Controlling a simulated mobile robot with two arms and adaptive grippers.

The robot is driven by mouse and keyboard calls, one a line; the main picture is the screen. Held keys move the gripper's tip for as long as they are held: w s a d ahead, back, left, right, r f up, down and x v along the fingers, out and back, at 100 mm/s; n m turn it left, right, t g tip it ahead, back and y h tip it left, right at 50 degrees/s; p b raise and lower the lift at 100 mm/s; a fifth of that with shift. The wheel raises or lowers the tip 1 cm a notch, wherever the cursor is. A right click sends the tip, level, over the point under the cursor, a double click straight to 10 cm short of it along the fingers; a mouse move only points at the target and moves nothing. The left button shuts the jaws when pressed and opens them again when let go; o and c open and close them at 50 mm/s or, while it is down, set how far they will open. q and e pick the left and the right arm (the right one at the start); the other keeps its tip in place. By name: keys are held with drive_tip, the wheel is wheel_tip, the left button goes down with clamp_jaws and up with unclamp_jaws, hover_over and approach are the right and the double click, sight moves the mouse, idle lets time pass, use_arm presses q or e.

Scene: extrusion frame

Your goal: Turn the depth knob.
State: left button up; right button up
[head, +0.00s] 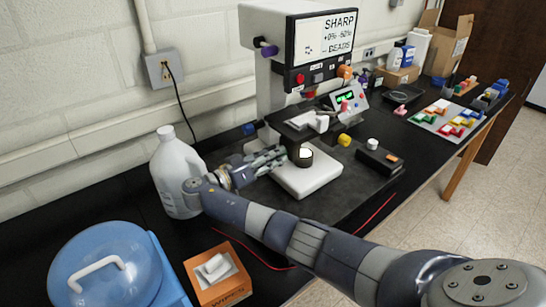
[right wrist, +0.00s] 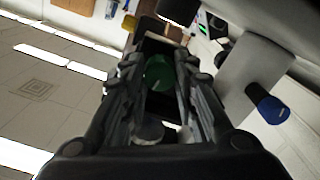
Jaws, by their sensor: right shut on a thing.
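My right gripper (head: 268,160) reaches in from the right to the left side of the bench machine (head: 262,75), near its white base (head: 312,178). In the right wrist view its fingers (right wrist: 158,85) are closed around a round green knob (right wrist: 157,72) with a light mark on its face. The green knob is hidden behind the fingers in the head view. A blue knob (right wrist: 268,103) sticks out beside the gripper, apart from it. I cannot read a label that names the depth knob. My left gripper is out of view.
A white jug (head: 175,170) stands close beside my right wrist. An orange wipes box (head: 220,273) and a blue lidded tub (head: 105,265) are at the front left. A tray of coloured parts (head: 446,120) lies far right. A black cable hangs on the wall.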

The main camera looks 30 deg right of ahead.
drive_tip(key=n+p, duration=0.2)
drive_tip(key=n, duration=0.9)
drive_tip(key=shift+w+r+n+p, duration=0.1)
drive_tip(key=shift+r+n+p, duration=0.05)
drive_tip(key=shift+n+p, duration=0.25)
idle(0.3)
drive_tip(key=o, duration=1.1)
